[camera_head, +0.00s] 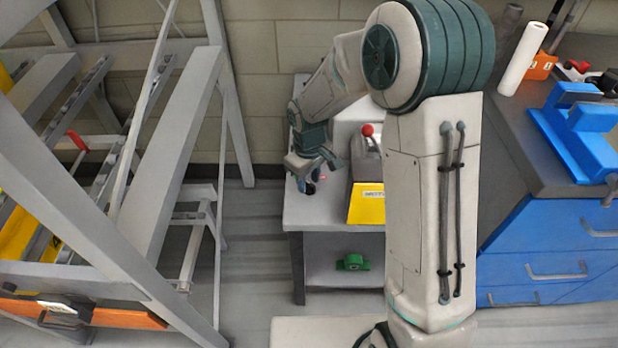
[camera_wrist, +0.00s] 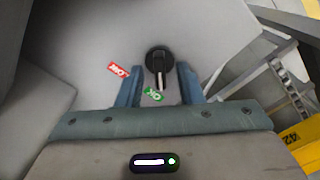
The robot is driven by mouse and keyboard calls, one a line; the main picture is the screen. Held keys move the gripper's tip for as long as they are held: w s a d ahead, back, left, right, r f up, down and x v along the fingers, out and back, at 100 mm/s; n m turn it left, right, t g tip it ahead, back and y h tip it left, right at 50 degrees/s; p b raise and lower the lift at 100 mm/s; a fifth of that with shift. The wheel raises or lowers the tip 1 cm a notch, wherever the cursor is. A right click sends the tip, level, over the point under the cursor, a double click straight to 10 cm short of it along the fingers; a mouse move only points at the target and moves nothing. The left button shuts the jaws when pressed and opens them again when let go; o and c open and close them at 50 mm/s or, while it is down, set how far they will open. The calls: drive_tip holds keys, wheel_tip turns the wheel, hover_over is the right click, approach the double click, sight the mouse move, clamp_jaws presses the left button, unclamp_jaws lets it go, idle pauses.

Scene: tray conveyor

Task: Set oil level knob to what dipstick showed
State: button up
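In the wrist view a round black knob (camera_wrist: 158,59) with a pale bar handle sits on a light grey surface. Its bar points down in the picture, near a green label (camera_wrist: 153,94) that seems to read OK. A red label (camera_wrist: 119,70) lies to the left. My gripper (camera_wrist: 158,72) is open, one finger on each side of the knob, with visible gaps; I cannot tell its height above it. In the head view my gripper (camera_head: 316,163) reaches down over the grey table (camera_head: 325,215), and the knob is mostly hidden. I cannot identify a dipstick.
A yellow-fronted box (camera_head: 366,204) with a red-topped lever (camera_head: 367,130) stands right of my gripper. A green object (camera_head: 352,262) lies on the lower shelf. A grey metal frame (camera_head: 165,150) is left; a blue vise (camera_head: 580,125) sits on the workbench at right.

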sight(309, 182)
wheel_tip(309, 182, up, 14)
drive_tip(key=p, duration=0.2)
idle(0.5)
idle(0.4)
drive_tip(key=s+d+r+m+t+p, duration=0.1)
drive_tip(key=s+d+r+m+p, duration=0.3)
drive_tip(key=s+d+r+p, duration=0.2)
drive_tip(key=s+d+r+m+t+p, duration=0.1)
drive_tip(key=s+d+r+m+p, duration=0.4)
drive_tip(key=s+d+r, duration=0.3)
drive_tip(key=s+r+p, duration=0.1)
drive_tip(key=s+r, duration=0.2)
drive_tip(key=s, duration=0.2)
drive_tip(key=shift+s+r+t+p, duration=0.15)
drive_tip(key=shift+r+t+p, duration=0.15)
drive_tip(key=shift+t+p, duration=0.1)
